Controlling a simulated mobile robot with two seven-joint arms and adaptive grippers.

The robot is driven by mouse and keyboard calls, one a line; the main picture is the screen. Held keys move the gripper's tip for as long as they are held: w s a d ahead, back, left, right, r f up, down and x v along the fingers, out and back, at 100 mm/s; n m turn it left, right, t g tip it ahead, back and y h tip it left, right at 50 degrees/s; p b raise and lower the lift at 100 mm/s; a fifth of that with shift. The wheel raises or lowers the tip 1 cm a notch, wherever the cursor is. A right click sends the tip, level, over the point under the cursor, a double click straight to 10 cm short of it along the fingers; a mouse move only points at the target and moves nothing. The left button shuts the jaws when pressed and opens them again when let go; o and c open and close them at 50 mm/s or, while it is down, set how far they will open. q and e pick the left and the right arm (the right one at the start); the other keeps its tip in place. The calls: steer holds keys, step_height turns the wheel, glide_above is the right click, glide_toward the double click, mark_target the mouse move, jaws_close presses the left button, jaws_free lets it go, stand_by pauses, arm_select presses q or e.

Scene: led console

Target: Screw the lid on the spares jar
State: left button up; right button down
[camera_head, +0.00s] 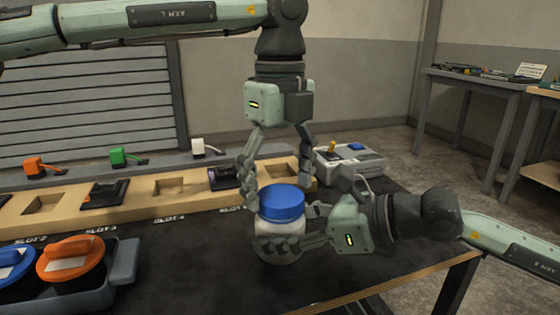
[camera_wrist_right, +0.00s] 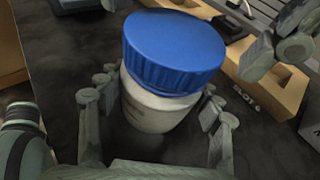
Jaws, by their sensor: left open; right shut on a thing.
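The spares jar (camera_head: 280,230) is white and stands upright on the dark table. It also shows in the right wrist view (camera_wrist_right: 152,108). A blue ribbed lid (camera_head: 281,201) sits on top of the jar; in the right wrist view the lid (camera_wrist_right: 174,50) looks slightly tilted on it, and I cannot tell how far it is threaded. My right gripper (camera_head: 290,228) is shut around the jar body from the right, with fingers on both sides. My left gripper (camera_head: 278,195) points down from above, open, its fingers spread on either side of the lid. Contact with the lid is unclear.
A wooden slot rack (camera_head: 130,208) runs behind the jar, holding dark modules. A grey console box (camera_head: 350,160) with a blue button stands behind right.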

arm_select(q)
steer(key=shift+f, duration=0.4)
steer(key=shift+c, duration=0.3)
